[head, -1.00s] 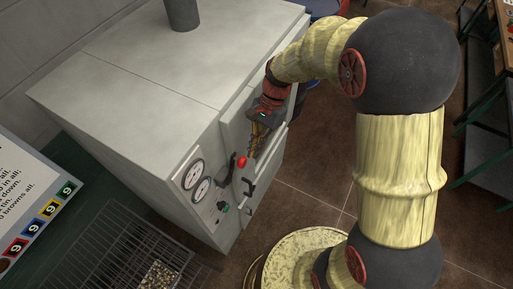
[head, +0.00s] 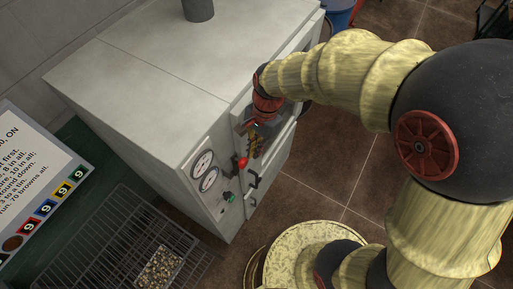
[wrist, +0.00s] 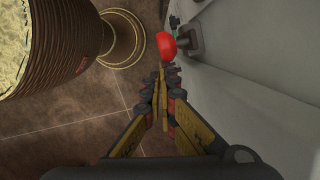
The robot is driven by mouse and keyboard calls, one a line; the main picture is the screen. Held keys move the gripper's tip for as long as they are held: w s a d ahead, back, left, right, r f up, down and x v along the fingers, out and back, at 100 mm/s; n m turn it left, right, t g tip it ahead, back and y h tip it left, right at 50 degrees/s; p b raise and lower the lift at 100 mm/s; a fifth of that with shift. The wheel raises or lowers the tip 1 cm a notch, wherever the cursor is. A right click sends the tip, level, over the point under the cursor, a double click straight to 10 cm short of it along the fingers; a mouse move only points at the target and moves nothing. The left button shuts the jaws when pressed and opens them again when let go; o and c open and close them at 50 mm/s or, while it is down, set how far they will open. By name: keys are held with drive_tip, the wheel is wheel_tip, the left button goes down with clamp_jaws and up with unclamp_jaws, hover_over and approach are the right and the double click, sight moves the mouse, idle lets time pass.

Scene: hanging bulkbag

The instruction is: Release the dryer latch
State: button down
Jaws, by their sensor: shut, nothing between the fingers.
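The dryer (head: 135,75) is a large pale grey cabinet with a door on its right-hand face. A red ball knob (head: 241,163), which appears to be the latch handle, sticks out at the door's near edge. In the wrist view the red knob (wrist: 166,45) stands on a grey stem from the pale door face. My gripper (head: 253,146) is shut and empty, close beside the knob on the door side. In the wrist view the closed fingertips (wrist: 161,80) point towards the knob, with a small apparent gap. Contact cannot be confirmed.
A dark handle (head: 253,181) is below the red knob. A wire rack (head: 110,240) and a sign board (head: 35,180) are at left. Brown tiled floor (head: 340,190) lies open to the right.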

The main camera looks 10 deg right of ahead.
drive_tip(key=shift+d, duration=0.1)
drive_tip(key=w+d+r, duration=0.3)
drive_tip(key=r, duration=0.7)
drive_tip(key=shift+d+r, duration=0.3)
drive_tip(key=shift+d, duration=0.1)
